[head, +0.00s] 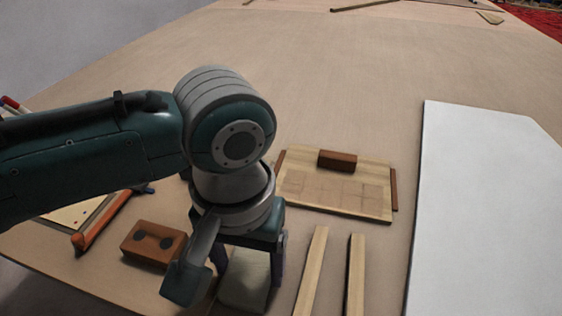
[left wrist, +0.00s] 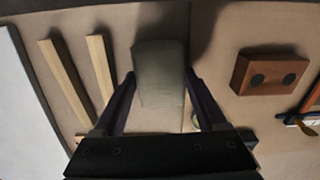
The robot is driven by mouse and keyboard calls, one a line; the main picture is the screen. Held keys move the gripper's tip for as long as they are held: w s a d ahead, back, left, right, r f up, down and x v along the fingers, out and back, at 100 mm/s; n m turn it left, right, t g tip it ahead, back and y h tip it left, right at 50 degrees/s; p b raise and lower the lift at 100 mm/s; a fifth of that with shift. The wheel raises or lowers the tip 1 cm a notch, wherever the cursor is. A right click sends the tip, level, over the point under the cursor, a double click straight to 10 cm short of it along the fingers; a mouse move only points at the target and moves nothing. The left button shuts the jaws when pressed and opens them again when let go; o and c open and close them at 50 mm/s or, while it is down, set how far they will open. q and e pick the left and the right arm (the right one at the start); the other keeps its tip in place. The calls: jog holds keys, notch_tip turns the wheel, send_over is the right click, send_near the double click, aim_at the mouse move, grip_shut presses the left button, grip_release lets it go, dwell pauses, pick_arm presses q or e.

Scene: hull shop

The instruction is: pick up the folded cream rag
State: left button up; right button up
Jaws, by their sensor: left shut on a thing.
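The folded cream rag (head: 245,289) is at the bottom of the head view, below my left gripper (head: 247,272) and partly hidden by it. In the left wrist view the rag (left wrist: 159,62) is a pale greyish, rounded rectangle. The fingers of my left gripper (left wrist: 160,76) lie along its two sides, and the gripper is shut on it. I cannot tell whether the rag is clear of the table. My right gripper is in neither view.
A brown block with two dark spots (head: 153,244) stands left of the gripper. Two wooden strips (head: 311,272) lie to the right, below a wooden board (head: 365,205) bearing a reddish block (head: 337,160). A large white panel (head: 485,210) lies at right.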

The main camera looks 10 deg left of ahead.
aim_at(249, 268)
pick_arm(q)
notch_tip(249, 268, up, 20)
jog(key=p, duration=0.6)
jog(key=shift+f, duration=0.15)
